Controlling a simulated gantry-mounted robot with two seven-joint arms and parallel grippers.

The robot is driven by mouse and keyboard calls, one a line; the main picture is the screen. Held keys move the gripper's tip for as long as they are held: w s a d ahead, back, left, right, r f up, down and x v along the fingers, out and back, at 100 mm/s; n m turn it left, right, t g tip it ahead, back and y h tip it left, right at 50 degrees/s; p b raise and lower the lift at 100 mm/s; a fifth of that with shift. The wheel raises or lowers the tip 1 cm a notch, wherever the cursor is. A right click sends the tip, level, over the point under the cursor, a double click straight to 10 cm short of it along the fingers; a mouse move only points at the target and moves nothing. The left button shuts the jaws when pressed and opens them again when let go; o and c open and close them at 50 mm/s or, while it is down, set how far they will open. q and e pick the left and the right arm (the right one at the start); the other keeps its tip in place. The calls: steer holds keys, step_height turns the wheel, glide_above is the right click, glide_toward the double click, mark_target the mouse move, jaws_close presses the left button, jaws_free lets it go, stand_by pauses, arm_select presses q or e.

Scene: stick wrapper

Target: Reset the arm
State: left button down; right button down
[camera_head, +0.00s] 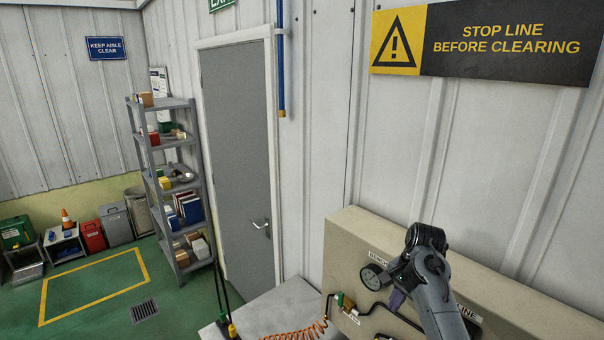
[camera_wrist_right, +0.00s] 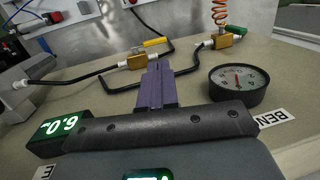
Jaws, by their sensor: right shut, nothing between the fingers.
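My right arm reaches in at the lower right of the head view. Its gripper (camera_head: 397,300) has purple fingers, mostly hidden behind the wrist and pointing down at the beige panel (camera_head: 350,235). In the right wrist view the purple fingers (camera_wrist_right: 158,84) are together with nothing between them. They sit over the panel face, near a black hose, and I cannot tell whether they touch it. My left gripper is in neither view.
A round gauge (camera_wrist_right: 239,86) is close beside the fingers. Brass valves with a yellow handle (camera_wrist_right: 155,42) and a green handle (camera_wrist_right: 240,31) join black hoses. An orange coiled hose (camera_head: 300,332) lies near the panel. A shelf rack (camera_head: 167,150) stands farther left.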

steer(key=s+d+f+g, duration=0.1)
steer(key=s+f, duration=0.3)
steer(key=f, duration=0.4)
steer(key=s+f+g, duration=0.2)
steer(key=s+f, duration=0.2)
steer(key=f, duration=0.4)
steer(key=s+d+f+n+g+h+p, duration=0.1)
steer(key=s+f, duration=0.8)
steer(key=s, duration=0.3)
steer(key=s+d+f+g+h+p, duration=0.1)
steer(key=s+f, duration=0.9)
steer(key=s, duration=0.3)
steer(key=s+a+r+n+t+p, duration=0.1)
steer(key=s+r+n, duration=0.1)
steer(key=s, duration=0.5)
steer(key=s+a+r+n+p, duration=0.1)
steer(key=s+n, duration=0.2)
steer(key=s, duration=0.4)
steer(key=w+a+r+n+t, duration=0.2)
steer(key=r+n+t, duration=0.1)
steer(key=r, duration=0.5)
steer(key=w+a+r+n+t, duration=0.2)
steer(key=r+n+t, duration=0.1)
steer(key=r, duration=0.5)
steer(key=shift+w+a+n+t, duration=0.2)
steer(key=shift+a+n+t, duration=0.1)
steer(key=shift+t, duration=0.1)
steer(key=shift+r, duration=0.1)
